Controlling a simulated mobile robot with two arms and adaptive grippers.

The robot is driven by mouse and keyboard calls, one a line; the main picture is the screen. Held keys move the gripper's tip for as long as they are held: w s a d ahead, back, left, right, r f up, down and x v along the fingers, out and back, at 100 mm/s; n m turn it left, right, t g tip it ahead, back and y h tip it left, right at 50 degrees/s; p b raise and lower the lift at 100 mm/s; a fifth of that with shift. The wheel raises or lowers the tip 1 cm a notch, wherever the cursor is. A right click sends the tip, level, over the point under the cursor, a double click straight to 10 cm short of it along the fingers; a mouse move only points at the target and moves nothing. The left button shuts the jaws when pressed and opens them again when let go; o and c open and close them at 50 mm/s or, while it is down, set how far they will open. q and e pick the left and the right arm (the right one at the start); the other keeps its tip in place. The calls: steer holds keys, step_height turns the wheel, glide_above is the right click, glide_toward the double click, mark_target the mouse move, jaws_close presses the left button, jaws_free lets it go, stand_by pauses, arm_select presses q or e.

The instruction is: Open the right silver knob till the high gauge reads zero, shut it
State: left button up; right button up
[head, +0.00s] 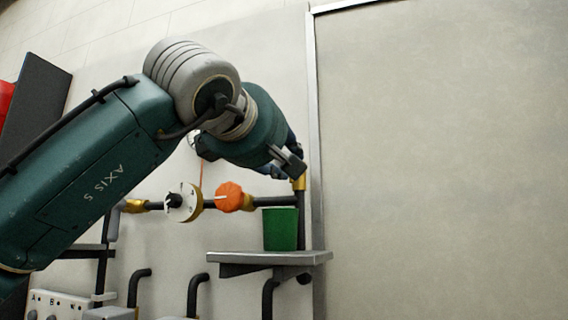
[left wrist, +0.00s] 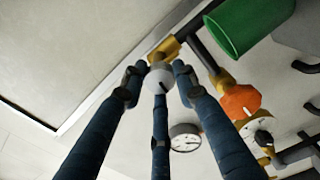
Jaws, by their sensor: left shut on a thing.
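My left gripper (left wrist: 157,72) has its dark blue fingers closed around a small silver knob (left wrist: 159,80) with a dark mark on its face. The knob sits by a brass fitting (left wrist: 166,50) at the pipe's end. In the head view my left gripper (head: 288,165) is at the right end of the pipe and hides the knob; the brass fitting (head: 299,183) shows just below it. A round white gauge (left wrist: 185,138) shows beyond the fingers; its needle is too small to read. In the head view my arm mostly covers a gauge (head: 193,141). My right gripper is in neither view.
An orange knob (head: 229,197) and a white dial with a black handle (head: 182,202) sit on the pipe left of the gripper. A green bucket (head: 280,229) stands on a grey shelf (head: 268,258) below. A blank wall panel fills the right.

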arm_select(q)
steer(key=shift+a+r+n+b, duration=0.15)
steer(key=shift+n+b, duration=0.15)
steer(key=shift+n, duration=0.8)
steer(key=o, duration=0.9)
steer(key=shift+o, duration=1.2)
steer(key=shift+a, duration=0.2)
steer(key=v, duration=1.2)
